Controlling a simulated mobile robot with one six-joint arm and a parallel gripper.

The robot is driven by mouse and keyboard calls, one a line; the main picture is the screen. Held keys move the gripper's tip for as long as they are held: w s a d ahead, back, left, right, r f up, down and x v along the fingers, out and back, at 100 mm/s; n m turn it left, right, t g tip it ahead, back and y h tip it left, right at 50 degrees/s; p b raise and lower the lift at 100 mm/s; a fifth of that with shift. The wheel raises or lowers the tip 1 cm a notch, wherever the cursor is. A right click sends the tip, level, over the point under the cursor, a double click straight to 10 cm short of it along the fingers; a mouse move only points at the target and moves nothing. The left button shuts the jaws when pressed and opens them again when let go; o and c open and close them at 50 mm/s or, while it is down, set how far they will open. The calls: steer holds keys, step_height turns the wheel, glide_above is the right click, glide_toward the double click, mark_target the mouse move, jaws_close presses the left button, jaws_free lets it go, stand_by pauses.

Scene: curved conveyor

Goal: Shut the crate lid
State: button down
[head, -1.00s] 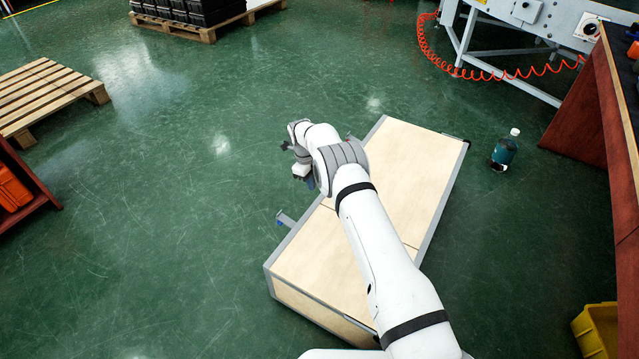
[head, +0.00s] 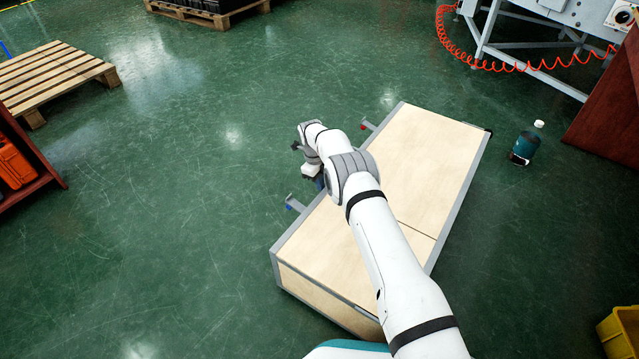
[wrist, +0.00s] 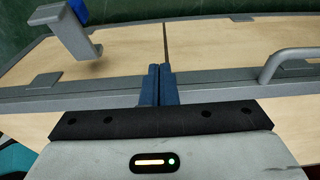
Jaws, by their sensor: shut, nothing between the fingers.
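The crate (head: 320,300) is a long box of pale wood with grey metal edges, standing on the floor at the centre of the head view. Its lid (head: 430,150) lies flat across the top, with a dark seam between two panels; the lid also shows in the wrist view (wrist: 225,45). My gripper (head: 320,183) is at the crate's left long edge in the head view, partly hidden by my wrist. In the wrist view, its blue fingers (wrist: 155,84) are together and empty, over the grey edge strip near the seam. I cannot tell whether they touch it.
Two grey brackets stick out from the crate's left edge, one with blue (head: 293,203), one with red (head: 367,125). A grey handle (wrist: 292,62) is right of my fingers.

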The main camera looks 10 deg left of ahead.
steer(key=shift+r, duration=0.1)
step_height(320, 180, up, 8)
steer(key=a+p, duration=0.1)
steer(key=p, duration=0.1)
steer(key=shift+w+p, duration=0.3)
steer(key=shift+p, duration=0.1)
